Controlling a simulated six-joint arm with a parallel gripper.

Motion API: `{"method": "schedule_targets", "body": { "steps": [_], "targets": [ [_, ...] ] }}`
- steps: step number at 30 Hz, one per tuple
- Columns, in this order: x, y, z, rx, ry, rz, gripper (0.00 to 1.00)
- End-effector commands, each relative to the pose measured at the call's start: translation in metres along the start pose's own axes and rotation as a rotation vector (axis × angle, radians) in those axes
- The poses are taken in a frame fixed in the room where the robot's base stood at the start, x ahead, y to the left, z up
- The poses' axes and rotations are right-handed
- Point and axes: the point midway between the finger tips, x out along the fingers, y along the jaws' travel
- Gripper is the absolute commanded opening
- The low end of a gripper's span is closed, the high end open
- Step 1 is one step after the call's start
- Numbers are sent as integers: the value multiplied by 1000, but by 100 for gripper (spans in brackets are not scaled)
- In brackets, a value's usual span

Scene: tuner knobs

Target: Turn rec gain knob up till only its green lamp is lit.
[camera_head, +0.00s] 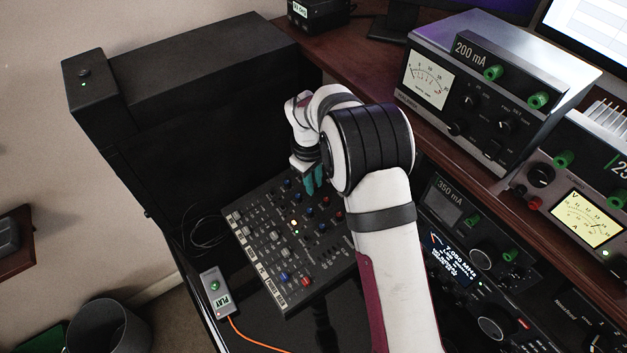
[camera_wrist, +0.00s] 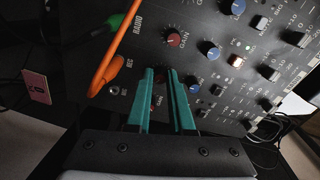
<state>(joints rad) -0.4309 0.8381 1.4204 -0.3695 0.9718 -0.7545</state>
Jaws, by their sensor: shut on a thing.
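The mixer panel (camera_head: 322,262) with rows of small knobs lies below my gripper (camera_head: 313,182) in the head view. In the wrist view, the teal fingers of my gripper (camera_wrist: 164,76) are shut around a small reddish knob (camera_wrist: 158,102), mostly hidden between them, in the row by the REC label (camera_wrist: 130,63). This appears to be the rec gain knob; its pointer cannot be read. A red RADIO gain knob (camera_wrist: 173,40) sits beside the fingertips. I cannot make out the rec lamps. A small pale-green lit lamp (camera_wrist: 249,47) shows farther along the panel.
An orange cable plug (camera_wrist: 108,72) stands close to the left of the fingers. Blue knobs (camera_wrist: 214,53) stand to their right. A small box with a green button (camera_head: 215,287) lies left of the mixer. Radio equipment (camera_head: 462,262) stands right of my arm.

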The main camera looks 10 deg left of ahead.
Motion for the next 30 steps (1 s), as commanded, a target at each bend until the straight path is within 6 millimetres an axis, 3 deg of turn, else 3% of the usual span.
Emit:
{"method": "schedule_targets", "body": {
  "steps": [11, 30],
  "targets": [
    [0, 0, 0, 129, 0, 3, 0],
    [-1, 0, 0, 630, 0, 13, 0]
  ]
}}
